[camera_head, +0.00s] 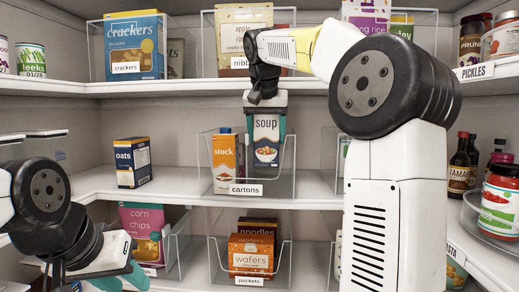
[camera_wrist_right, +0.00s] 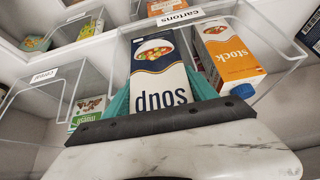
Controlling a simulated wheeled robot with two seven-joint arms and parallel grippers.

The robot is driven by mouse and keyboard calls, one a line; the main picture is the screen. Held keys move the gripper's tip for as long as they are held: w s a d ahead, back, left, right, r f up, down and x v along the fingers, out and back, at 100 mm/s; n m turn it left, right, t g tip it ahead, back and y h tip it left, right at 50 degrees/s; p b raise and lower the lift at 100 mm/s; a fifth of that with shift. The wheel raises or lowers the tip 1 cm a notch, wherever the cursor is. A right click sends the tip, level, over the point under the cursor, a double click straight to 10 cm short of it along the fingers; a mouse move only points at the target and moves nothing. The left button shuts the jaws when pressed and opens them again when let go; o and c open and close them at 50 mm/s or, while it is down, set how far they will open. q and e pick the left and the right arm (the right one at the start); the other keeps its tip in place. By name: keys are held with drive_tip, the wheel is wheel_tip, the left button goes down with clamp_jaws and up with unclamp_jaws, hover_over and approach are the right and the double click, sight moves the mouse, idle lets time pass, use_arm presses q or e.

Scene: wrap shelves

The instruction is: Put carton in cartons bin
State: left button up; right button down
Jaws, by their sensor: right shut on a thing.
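The soup carton (camera_head: 266,140) is dark blue and white with a bowl picture. My right gripper (camera_head: 266,108) is shut on it from above, its teal fingers on either side. The carton is upright in the right half of the clear cartons bin (camera_head: 247,189), beside the orange stock carton (camera_head: 226,160). The soup carton (camera_wrist_right: 156,68) and stock carton (camera_wrist_right: 227,55) also show in the right wrist view; the soup carton's bottom is hard to judge against the bin floor. My left gripper (camera_head: 130,272) is low at the left, partly cut off; its fingers are unclear.
An oats box (camera_head: 133,162) stands on the middle shelf, left of the bin. Above is a crackers bin (camera_head: 127,68); below is a packets bin (camera_head: 249,279) with wafers and noodles. Another clear bin stands right of the cartons bin, partly behind my right arm.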

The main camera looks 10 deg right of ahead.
drive_tip(key=w+d+f, duration=0.2)
drive_tip(key=w+f, duration=0.2)
drive_tip(key=w, duration=0.1)
drive_tip(key=shift+w+d, duration=0.3)
drive_tip(key=shift+w, duration=0.05)
drive_tip(key=shift+f, duration=0.15)
drive_tip(key=shift+f, duration=0.35)
drive_tip(key=shift+f, duration=0.1)
drive_tip(key=shift+c, duration=1.4)
unclamp_jaws()
